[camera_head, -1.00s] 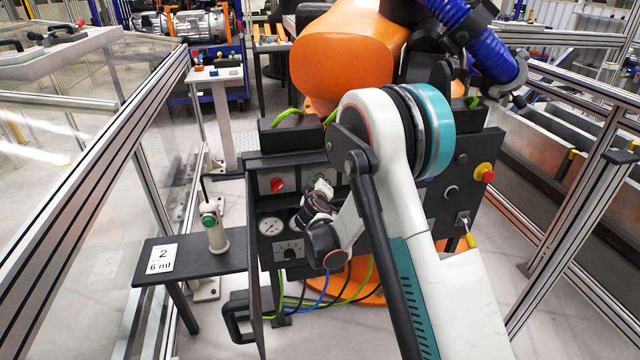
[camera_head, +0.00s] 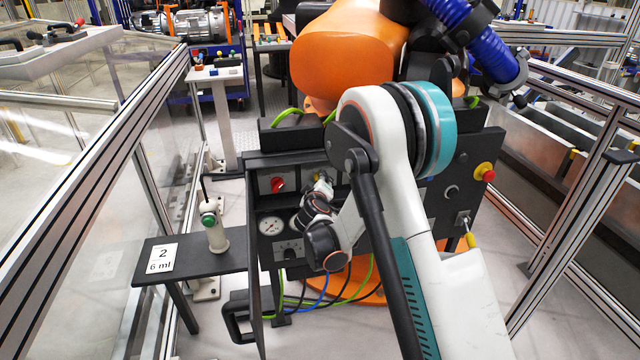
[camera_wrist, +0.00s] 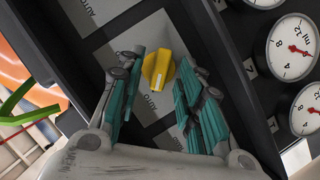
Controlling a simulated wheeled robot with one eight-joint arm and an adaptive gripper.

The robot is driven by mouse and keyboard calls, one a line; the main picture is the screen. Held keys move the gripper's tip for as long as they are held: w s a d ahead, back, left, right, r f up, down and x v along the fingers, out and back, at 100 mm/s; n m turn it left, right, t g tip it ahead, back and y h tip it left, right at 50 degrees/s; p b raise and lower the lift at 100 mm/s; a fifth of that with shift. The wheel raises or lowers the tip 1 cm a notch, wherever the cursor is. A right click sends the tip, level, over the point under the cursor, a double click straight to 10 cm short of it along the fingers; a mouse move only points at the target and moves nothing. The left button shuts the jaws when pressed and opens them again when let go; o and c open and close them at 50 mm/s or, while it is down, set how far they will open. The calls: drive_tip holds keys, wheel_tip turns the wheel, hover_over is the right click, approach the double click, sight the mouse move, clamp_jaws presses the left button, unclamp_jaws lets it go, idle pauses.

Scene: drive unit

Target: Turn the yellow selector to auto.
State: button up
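The yellow selector (camera_wrist: 158,71) sits on a light grey plate on the dark panel, in the middle of the wrist view. Its white mark points towards the lower part of that picture. A printed label close below the selector is partly legible. My gripper (camera_wrist: 162,66) is open, with one teal-padded finger on each side of the selector. Gaps show between the fingers and the selector. In the head view my gripper (camera_head: 323,184) is at the panel front and hides most of the selector.
A red selector (camera_head: 277,185) is left of my gripper on the same panel (camera_head: 263,166). Round gauges (camera_wrist: 291,48) are on the right in the wrist view. A red-and-yellow stop button (camera_head: 485,172) is at the panel's right. A side shelf (camera_head: 190,262) stands left.

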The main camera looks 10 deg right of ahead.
drive_tip(key=v, duration=1.1)
drive_tip(key=shift+s+r, duration=0.15)
